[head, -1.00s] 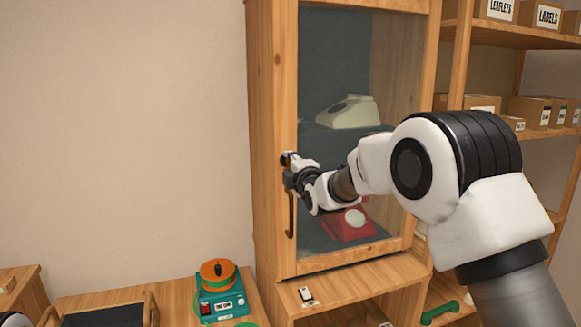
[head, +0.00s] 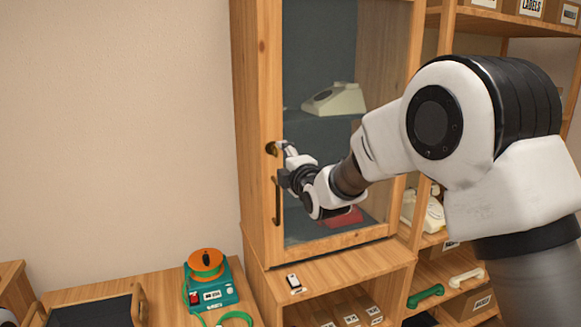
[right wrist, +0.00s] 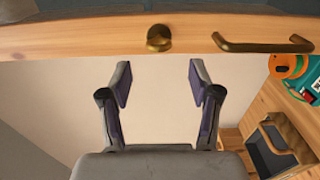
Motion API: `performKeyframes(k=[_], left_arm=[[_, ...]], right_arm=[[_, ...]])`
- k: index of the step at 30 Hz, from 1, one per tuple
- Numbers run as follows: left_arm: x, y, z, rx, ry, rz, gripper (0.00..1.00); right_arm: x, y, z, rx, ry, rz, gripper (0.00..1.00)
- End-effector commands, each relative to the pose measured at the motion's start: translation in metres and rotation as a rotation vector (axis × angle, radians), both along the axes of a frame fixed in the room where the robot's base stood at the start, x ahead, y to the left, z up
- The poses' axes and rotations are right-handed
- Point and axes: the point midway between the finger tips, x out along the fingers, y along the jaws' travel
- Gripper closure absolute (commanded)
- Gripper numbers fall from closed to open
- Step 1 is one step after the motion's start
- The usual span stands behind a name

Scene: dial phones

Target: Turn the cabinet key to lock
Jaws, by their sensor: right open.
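The wooden cabinet (head: 250,85) has a glass door with the brass key (head: 271,148) in its left frame, above the dark handle (head: 277,201). The right wrist view shows the key (right wrist: 158,38) as a rounded brass piece on the door frame, with the handle (right wrist: 262,44) to its right. My right gripper (head: 283,152) is just right of the key. In the right wrist view its two fingers (right wrist: 159,80) are spread and empty. The key lies beyond their tips, roughly in line with the gap, and looks clear of them. My left gripper is not clearly seen.
Behind the glass are a cream phone (head: 335,100) and a partly hidden red phone (head: 342,217). A teal device with an orange reel (head: 211,280) and a dark tray (head: 90,313) are on the lower left bench. Shelves with boxes stand at right.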

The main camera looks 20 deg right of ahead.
Motion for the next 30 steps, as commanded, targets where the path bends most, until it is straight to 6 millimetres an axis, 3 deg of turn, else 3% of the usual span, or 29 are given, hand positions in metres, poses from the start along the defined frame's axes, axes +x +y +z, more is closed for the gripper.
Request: performKeyframes(k=[3, 8, 23, 26, 29, 30], left_arm=[[0.0, 0.0, 0.0, 0.0, 0.0, 0.0, 1.0], [0.0, 0.0, 0.0, 0.0, 0.0, 0.0, 1.0], [0.0, 0.0, 0.0, 0.0, 0.0, 0.0, 1.0], [0.0, 0.0, 0.0, 0.0, 0.0, 0.0, 1.0], [0.0, 0.0, 0.0, 0.0, 0.0, 0.0, 1.0], [0.0, 0.0, 0.0, 0.0, 0.0, 0.0, 1.0]], right_arm=[[-0.03, -0.001, 0.0, 0.0, 0.002, 0.0, 0.38], [-0.053, -0.002, 0.0, 0.0, 0.001, 0.0, 0.38], [-0.056, -0.002, -0.004, 0.0, 0.007, 0.0, 0.38], [-0.052, -0.002, -0.034, 0.0, 0.053, 0.0, 0.38], [-0.048, -0.003, -0.1, 0.004, 0.158, -0.002, 0.38], [-0.05, -0.004, -0.134, 0.006, 0.214, -0.003, 0.38]])
